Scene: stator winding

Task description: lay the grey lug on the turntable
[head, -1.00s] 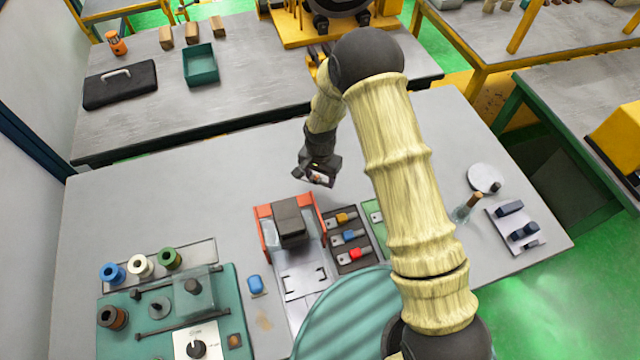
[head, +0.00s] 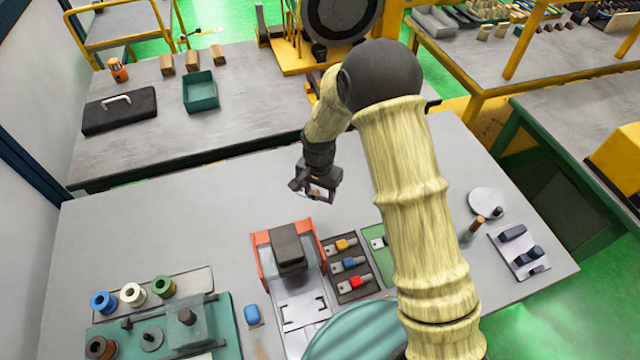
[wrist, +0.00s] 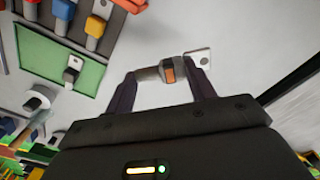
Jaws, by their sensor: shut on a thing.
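My gripper (head: 318,192) hangs above the bare middle of the grey bench, behind the red-sided fixture. In the wrist view my gripper (wrist: 168,85) is shut on the grey lug (wrist: 150,73), which lies crosswise between the fingers. The lug has an orange-brown patch, and its flat metal tab with a hole (wrist: 202,56) sticks out past the right finger. In the head view the lug is too small to make out clearly. A round pale disc (head: 484,199), which looks like the turntable, lies at the right of the bench, well apart from my gripper.
The red-sided fixture (head: 262,254) holds a dark block. Beside it are a dark tray (head: 348,294) with yellow, blue and red lugs and a green mat (head: 380,258) with a pale lug. A brush-like tool (head: 472,232) and a plate with dark blocks (head: 524,262) stand near the disc.

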